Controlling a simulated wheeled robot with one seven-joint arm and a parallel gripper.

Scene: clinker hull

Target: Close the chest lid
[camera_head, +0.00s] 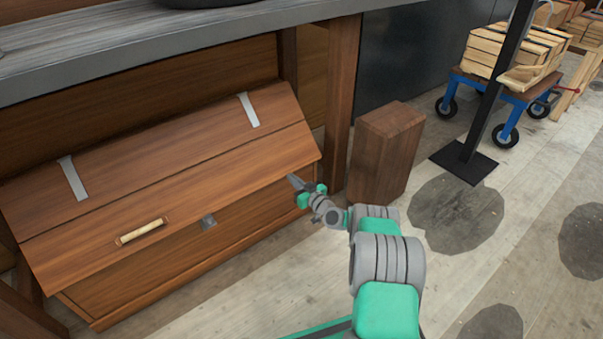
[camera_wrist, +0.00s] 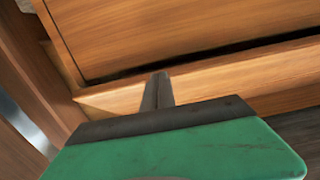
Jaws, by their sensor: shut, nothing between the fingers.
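The wooden chest (camera_head: 190,262) stands under the grey bench at the left. Its lid (camera_head: 180,178) has two pale metal straps and slopes down toward the front. A pale handle (camera_head: 142,231) is on the lid's front part, and a small metal plate (camera_head: 208,221) is on the chest front. The lid's lower edge juts out over the chest front. My gripper (camera_head: 296,184) is shut and empty at the chest's right end, close to the lid's corner. In the wrist view, the shut fingers (camera_wrist: 158,88) point at a wooden edge, with a dark gap beyond it below a wood panel (camera_wrist: 180,35). Contact cannot be told.
A brown wooden block (camera_head: 385,150) stands just right of my gripper. A bench leg (camera_head: 342,100) rises behind it. A black post (camera_head: 480,110) on a flat base and a blue cart (camera_head: 505,90) with planks are farther right. The floor in front is clear.

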